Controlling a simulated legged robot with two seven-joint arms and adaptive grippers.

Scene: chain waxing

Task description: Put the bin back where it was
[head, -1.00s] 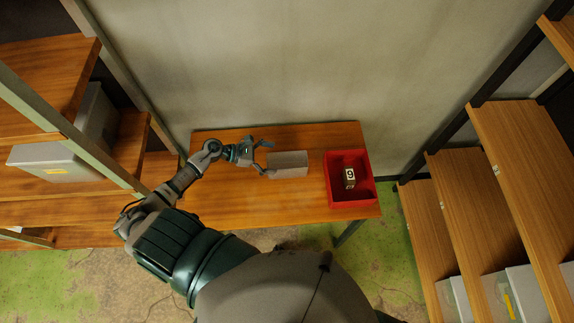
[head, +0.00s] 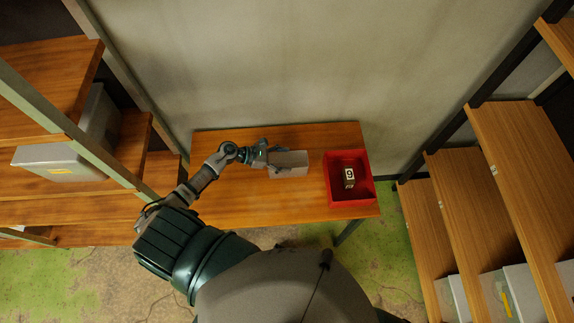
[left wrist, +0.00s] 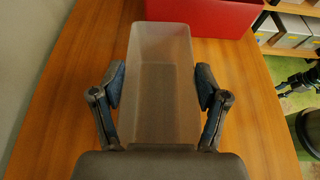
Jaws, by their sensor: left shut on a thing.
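The bin (head: 290,160) is a small, pale grey, open-topped box on the wooden table, left of a red box. In the left wrist view the bin (left wrist: 165,85) stands upright between my fingers and looks empty. My left gripper (head: 274,158) is at the bin's left end in the head view. It is shut on the bin, with one finger along each long side, as the left wrist view (left wrist: 160,86) shows. The bin appears to rest on the table.
The red box (head: 332,195) on the table's right end holds a small block marked with a figure (head: 349,174). Shelves stand left, with a grey bin (head: 70,155), and right, with more bins. A wall backs the table. The table's front left is bare.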

